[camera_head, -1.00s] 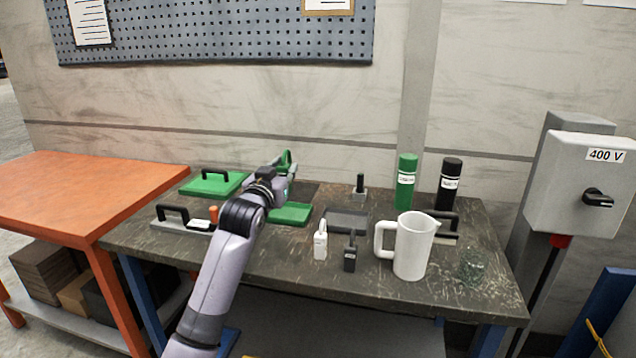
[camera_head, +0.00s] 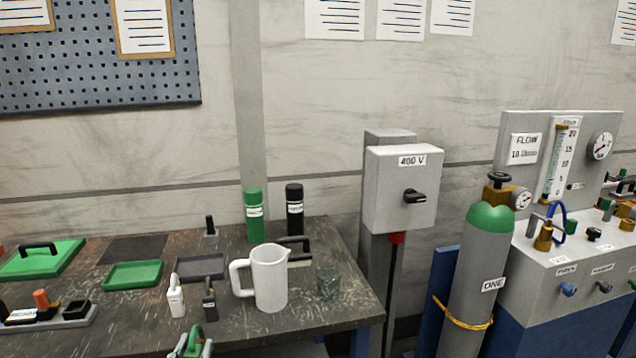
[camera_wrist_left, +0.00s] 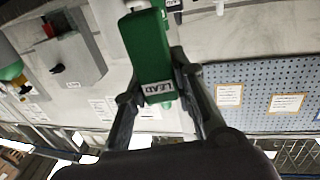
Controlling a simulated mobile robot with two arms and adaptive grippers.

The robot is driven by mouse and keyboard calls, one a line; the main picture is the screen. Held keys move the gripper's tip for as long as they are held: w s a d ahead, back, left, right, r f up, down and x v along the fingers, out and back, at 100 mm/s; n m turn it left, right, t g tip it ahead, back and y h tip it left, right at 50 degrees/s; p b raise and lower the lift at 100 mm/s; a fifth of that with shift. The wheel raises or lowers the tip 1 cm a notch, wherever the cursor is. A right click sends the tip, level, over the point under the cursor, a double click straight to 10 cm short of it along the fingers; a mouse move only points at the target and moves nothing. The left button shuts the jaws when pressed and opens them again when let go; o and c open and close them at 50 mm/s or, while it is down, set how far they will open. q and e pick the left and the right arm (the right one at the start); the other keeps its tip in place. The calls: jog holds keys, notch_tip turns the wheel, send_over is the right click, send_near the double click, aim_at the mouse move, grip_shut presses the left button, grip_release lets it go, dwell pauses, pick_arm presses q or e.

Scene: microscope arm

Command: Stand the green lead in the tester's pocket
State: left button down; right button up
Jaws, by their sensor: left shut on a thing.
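The green lead (camera_wrist_left: 150,55) is a green block with a white "LEAD" label. In the left wrist view it sits between the two dark fingers of my left gripper (camera_wrist_left: 165,98), which is shut on it. In the head view the lead (camera_head: 194,340) and the gripper (camera_head: 190,349) show at the bottom edge, partly cut off, in front of the bench. A grey-based unit (camera_head: 52,319) with a white label, an orange post and a dark box stands at the left; it may be the tester, and I cannot see into its box. My right gripper is out of view.
The dark bench (camera_head: 250,325) holds a white jug (camera_head: 270,279), a glass beaker (camera_head: 328,284), a white lead-like piece (camera_head: 176,299), a dark one (camera_head: 209,299), a green tray (camera_head: 133,275) and a grey tray (camera_head: 203,265). A gas cylinder (camera_head: 470,280) stands right of the bench.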

pick_arm(q)
jog(key=s+d, duration=0.3)
jog(key=s, duration=0.4)
jog(key=w+a, duration=0.1)
jog(key=w, duration=0.3)
jog(key=w+a, duration=0.1)
jog(key=w, duration=0.1)
jog(key=shift+w+a+r, duration=0.15)
jog(key=shift+w+a, duration=0.1)
jog(key=shift+a, duration=0.1)
jog(key=w+a+r+n+y, duration=0.1)
jog(key=w+a+r+y, duration=0.1)
jog(key=w+a+r, duration=0.5)
jog(key=w+a+r+n+y+b, duration=0.1)
jog(key=w+a+r+y, duration=0.1)
jog(key=w+a+r, duration=0.6)
jog(key=w+a, duration=0.2)
jog(key=a, duration=0.4)
jog(key=shift+w+r+n+g+b, duration=0.2)
jog(key=shift+n+g+b, duration=0.1)
jog(key=shift+n, duration=0.1)
jog(key=shift+f, duration=0.1)
